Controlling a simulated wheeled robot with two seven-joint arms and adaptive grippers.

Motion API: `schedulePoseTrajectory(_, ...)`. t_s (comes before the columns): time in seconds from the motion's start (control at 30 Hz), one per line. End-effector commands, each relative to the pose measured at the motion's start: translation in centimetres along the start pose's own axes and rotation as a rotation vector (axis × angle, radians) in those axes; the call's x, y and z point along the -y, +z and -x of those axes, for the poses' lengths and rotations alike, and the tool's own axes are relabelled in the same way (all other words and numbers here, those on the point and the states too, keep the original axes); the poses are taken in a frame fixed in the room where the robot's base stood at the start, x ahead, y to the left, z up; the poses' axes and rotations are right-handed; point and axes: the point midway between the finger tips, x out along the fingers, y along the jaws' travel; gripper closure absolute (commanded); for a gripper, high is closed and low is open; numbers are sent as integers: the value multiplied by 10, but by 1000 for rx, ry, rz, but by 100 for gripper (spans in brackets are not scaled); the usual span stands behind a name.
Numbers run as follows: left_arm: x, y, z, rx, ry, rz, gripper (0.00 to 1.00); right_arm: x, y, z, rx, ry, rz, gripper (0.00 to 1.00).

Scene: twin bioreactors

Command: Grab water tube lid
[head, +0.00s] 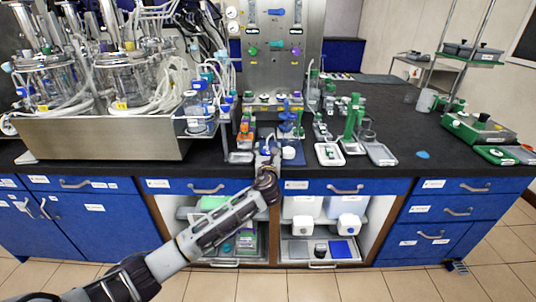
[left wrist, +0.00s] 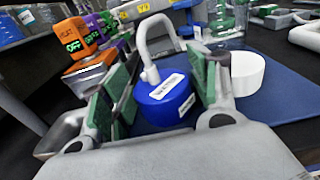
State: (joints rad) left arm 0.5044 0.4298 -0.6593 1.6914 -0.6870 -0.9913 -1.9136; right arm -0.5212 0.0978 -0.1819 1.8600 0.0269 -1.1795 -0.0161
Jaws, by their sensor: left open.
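A blue round lid (left wrist: 163,108) with white labels and a curved pale tube (left wrist: 143,45) rising from its top shows in the left wrist view. Its label is too small to read. My left gripper (left wrist: 163,82) is open, with one green-padded finger to the left of the lid and one to the right. The lid appears between or just beyond the fingers; I cannot tell whether they touch it. In the head view my left gripper (head: 267,150) is over the front edge of the black bench, and the lid is hard to make out. My right gripper is not in view.
A blue mat (left wrist: 262,92) and a white cylinder (left wrist: 247,72) are right of the lid. Orange (left wrist: 72,36) and purple devices stand to the left, behind a metal tray. In the head view, glass bioreactors (head: 125,80) stand left and a white tray (head: 329,154) lies right.

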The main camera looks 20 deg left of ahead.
Motion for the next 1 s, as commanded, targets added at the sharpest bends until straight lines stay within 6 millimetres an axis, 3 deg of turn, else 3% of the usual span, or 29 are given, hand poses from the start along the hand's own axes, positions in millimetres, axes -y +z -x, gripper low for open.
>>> schedulePoseTrajectory(0.3, 0, 0, 0, 0, 0, 0, 40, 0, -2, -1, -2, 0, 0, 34)
schedulePoseTrajectory(0.57, 0, 0, 0, -1, 0, 0, 70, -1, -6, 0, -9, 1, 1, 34)
schedulePoseTrajectory(1.0, 0, 4, 0, 0, 1, 0, 70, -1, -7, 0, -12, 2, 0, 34)
